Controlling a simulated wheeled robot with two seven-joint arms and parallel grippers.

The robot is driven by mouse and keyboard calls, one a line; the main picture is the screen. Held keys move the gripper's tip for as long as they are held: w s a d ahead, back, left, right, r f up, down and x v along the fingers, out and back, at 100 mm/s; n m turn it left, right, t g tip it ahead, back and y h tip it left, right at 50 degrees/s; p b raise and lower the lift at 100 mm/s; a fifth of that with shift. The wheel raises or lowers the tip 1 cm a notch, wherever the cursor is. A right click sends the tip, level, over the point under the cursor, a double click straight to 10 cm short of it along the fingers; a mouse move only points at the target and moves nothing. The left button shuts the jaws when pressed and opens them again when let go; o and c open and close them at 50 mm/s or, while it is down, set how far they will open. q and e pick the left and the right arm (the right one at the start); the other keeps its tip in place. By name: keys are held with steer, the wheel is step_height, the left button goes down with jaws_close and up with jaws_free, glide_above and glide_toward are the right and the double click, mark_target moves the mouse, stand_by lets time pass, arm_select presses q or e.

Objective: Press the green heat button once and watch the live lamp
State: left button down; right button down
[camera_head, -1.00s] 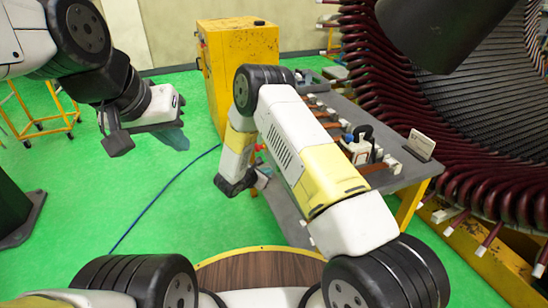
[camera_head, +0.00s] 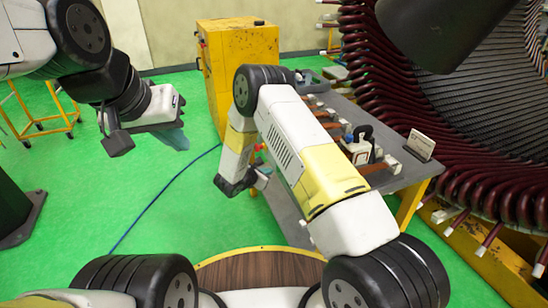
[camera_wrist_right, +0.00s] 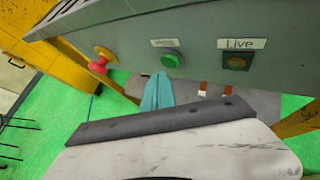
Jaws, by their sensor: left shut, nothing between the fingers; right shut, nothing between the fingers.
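In the right wrist view, the green heat button (camera_wrist_right: 171,59) sits on a grey panel under a small white label too blurred to read. To its right is the live lamp (camera_wrist_right: 237,62), a square fitting under a "Live" label; it looks dark, with no glow. My right gripper (camera_wrist_right: 158,84) is shut and empty, its teal fingertips just below and slightly left of the green button; I cannot tell whether they touch. In the head view the right gripper (camera_head: 263,172) is mostly hidden at the bench's left edge. My left gripper (camera_head: 180,138) is shut and empty, over open floor.
A red mushroom button (camera_wrist_right: 98,65) is left of the green one on the panel. A yellow cabinet (camera_head: 240,65) stands behind, the large stator (camera_head: 470,110) at right. A blue cable crosses the floor.

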steer(key=shift+d, duration=0.15)
stand_by(0.5)
steer(key=shift+w+d, duration=0.15)
steer(key=shift+d, duration=0.05)
steer(key=shift+w+d, duration=0.1)
steer(key=shift+d, duration=0.35)
stand_by(0.8)
steer(key=shift+s+a, duration=0.25)
steer(key=shift+a, duration=0.5)
steer(key=shift+a, duration=0.1)
steer(key=a, duration=0.1)
steer(key=s+a, duration=0.1)
steer(key=a, duration=0.2)
steer(key=shift+s+a, duration=0.3)
steer(key=shift+a, duration=0.05)
stand_by(0.5)
